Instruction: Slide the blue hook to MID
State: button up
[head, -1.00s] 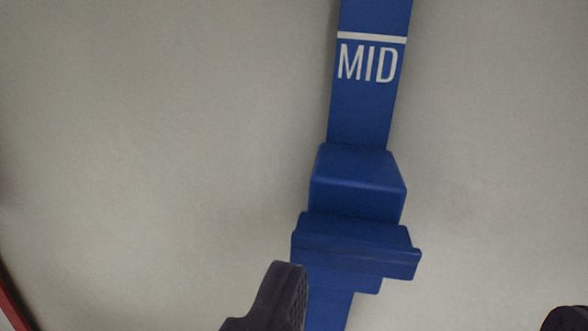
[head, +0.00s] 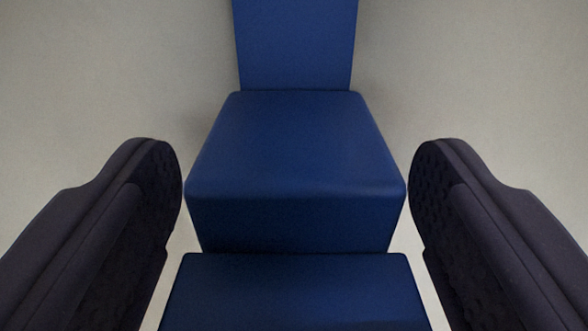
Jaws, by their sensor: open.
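The blue hook (head: 295,150) fills the middle of the head view, a block with a lower ledge in front of it. It sits on the blue rail (head: 296,45), which runs up out of the top of the picture. My gripper (head: 296,190) is open, with one dark finger on each side of the hook. A narrow gap shows between each finger and the hook's sides at the lower part; whether either finger touches is hard to tell. The MID mark is out of view now.
A plain pale wall (head: 110,70) lies behind the rail on both sides. No other objects show near the fingers.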

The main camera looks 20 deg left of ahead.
aim_at(292, 175)
jog(key=shift+c, duration=0.4)
grip_shut()
notch_tip(292, 175, up, 13)
jog(key=p, duration=0.8)
jog(key=shift+r, duration=0.15)
jog(key=shift+o, duration=0.4)
grip_release()
